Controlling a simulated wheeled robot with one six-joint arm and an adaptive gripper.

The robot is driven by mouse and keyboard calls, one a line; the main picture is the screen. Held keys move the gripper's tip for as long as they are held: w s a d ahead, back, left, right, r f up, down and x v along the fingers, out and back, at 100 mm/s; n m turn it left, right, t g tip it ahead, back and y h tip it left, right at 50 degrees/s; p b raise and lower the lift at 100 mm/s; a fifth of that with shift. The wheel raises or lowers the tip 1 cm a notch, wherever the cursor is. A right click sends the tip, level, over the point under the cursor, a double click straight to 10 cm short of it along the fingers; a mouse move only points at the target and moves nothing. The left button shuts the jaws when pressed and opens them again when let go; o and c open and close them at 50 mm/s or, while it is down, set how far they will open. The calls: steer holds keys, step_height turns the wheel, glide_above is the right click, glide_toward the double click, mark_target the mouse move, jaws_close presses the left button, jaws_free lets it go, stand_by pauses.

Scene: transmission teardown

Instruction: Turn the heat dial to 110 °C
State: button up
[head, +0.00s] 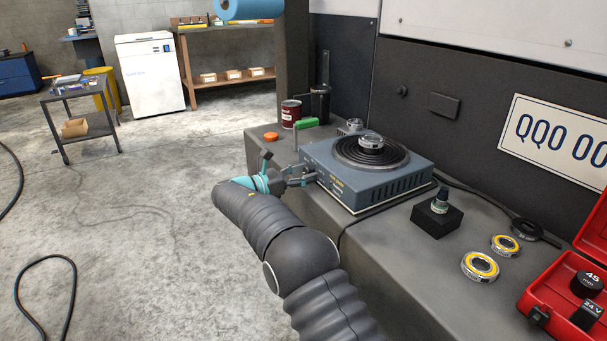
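The blue-grey hot plate (404,179) sits on the dark bench, with a black coil on top and a metal bearing ring (371,142) resting on the coil. My gripper (309,179) is at the left end of its front face, reaching in from the left, with its fingertips at or very near the face. The heat dial cannot be made out; the fingers cover that part of the face. Its scale and setting cannot be read. Whether the fingers are shut on the dial is too small to tell.
The bench (390,245) also bears a black block with a small fitting (437,217), yellow-and-silver rings (480,266) and an open red case (565,300) at right. A dark red can (291,113) and a green-handled tool (306,124) stand behind the gripper. Open floor lies left.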

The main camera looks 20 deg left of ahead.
jaws_close()
